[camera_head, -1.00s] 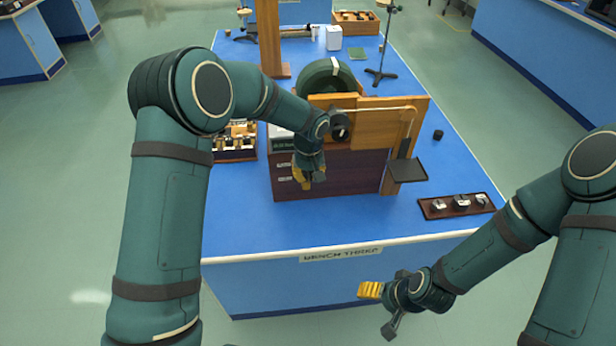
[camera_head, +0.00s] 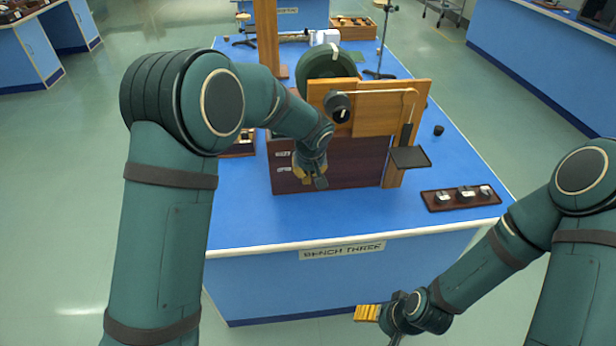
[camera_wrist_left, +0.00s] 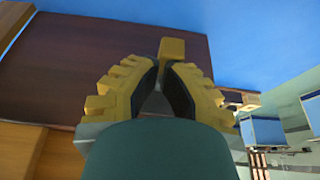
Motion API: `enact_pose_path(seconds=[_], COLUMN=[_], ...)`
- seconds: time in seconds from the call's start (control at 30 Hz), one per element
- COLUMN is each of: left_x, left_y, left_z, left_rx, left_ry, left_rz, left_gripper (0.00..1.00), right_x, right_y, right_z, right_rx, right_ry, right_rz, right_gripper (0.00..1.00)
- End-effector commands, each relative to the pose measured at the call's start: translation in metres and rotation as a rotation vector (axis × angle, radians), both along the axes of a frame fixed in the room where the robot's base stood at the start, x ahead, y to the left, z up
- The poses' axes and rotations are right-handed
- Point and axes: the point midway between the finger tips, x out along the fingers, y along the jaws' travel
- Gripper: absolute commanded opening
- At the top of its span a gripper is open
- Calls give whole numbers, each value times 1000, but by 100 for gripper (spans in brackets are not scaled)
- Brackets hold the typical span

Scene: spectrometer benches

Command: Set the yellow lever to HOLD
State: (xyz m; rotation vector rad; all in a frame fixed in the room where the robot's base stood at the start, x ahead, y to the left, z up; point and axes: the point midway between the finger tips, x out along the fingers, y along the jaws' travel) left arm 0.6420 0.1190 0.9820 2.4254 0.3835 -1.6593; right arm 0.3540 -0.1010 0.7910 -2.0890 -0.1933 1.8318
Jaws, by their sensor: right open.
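A yellow block (camera_wrist_left: 172,48), which looks like the lever's knob, shows in the left wrist view just beyond my left fingertips, against the dark brown panel. My left gripper (camera_wrist_left: 162,68) has its yellow fingers drawn together at the tips, close to the block; contact cannot be made out. In the head view my left gripper (camera_head: 310,180) is low in front of the dark wooden apparatus (camera_head: 350,163), and the lever is hidden there. The HOLD mark cannot be read. My right gripper (camera_head: 368,313) is open, off the bench's front edge at the lower right.
The blue bench (camera_head: 260,215) carries a front sign (camera_head: 342,250). A brown tray with small parts (camera_head: 462,197) lies right of the apparatus. A dark small shelf (camera_head: 410,157) juts from its right side. A wooden post (camera_head: 267,40) stands behind my left arm.

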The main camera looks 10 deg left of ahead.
Motion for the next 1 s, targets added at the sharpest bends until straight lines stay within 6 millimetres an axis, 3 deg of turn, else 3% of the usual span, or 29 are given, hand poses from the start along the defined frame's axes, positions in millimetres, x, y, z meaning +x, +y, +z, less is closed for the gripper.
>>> enact_pose_path(seconds=[0.1,0.47,1.0], left_x=[0,-5,-4], left_y=[-1,-3,-3], left_z=[-9,-28,-13], left_rx=[0,0,1], left_ry=[0,1,1], left_rz=[-1,0,-1], left_gripper=[0,0,0], right_x=[-4,-8,-8], right_y=[1,2,2], right_z=[-17,-49,-39], right_rx=[2,4,5], right_ry=[9,18,18], right_rz=[8,18,17], right_gripper=[74,74,74])
